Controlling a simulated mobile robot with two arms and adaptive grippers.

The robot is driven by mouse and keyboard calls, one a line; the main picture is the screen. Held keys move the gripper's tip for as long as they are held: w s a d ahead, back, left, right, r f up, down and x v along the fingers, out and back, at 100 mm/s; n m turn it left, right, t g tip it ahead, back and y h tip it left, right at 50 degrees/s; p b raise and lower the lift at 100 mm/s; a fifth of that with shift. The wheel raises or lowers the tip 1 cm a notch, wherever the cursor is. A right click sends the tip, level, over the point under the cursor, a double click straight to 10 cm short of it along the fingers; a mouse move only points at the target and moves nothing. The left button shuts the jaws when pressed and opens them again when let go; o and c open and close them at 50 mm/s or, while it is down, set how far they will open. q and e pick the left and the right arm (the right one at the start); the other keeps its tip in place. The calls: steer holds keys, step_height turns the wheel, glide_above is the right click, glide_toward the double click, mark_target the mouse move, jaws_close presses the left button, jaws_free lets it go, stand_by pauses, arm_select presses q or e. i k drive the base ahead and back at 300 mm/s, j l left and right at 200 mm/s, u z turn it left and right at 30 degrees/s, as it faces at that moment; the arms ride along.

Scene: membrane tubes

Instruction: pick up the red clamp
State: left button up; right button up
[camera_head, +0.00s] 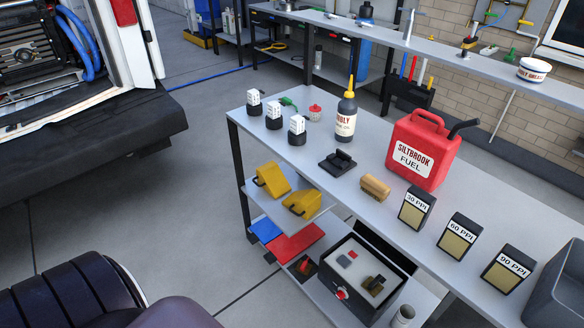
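I cannot single out the red clamp for certain. A small red-topped piece (315,112) stands on the grey workbench (375,138) beside the dark bottle. A small red-and-white part (341,293) sits at the front wall of the dark open box (326,286) on the lower shelf. A dark item with a red-orange part (305,266) lies left of that box. All are too small to tell their exact shape. Neither of my grippers is in view.
On the bench are white-and-black blocks (273,114), a bottle (346,115), a black fixture (338,162), a tan block (375,187), a red fuel can (424,150) and labelled PPI blocks (458,236). Yellow wedges (272,179) sit on the shelf below.

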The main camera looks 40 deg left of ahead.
mark_target(304, 268)
steer(key=u, duration=1.05)
steer(key=k+j+z, duration=0.15)
steer(key=i, duration=0.05)
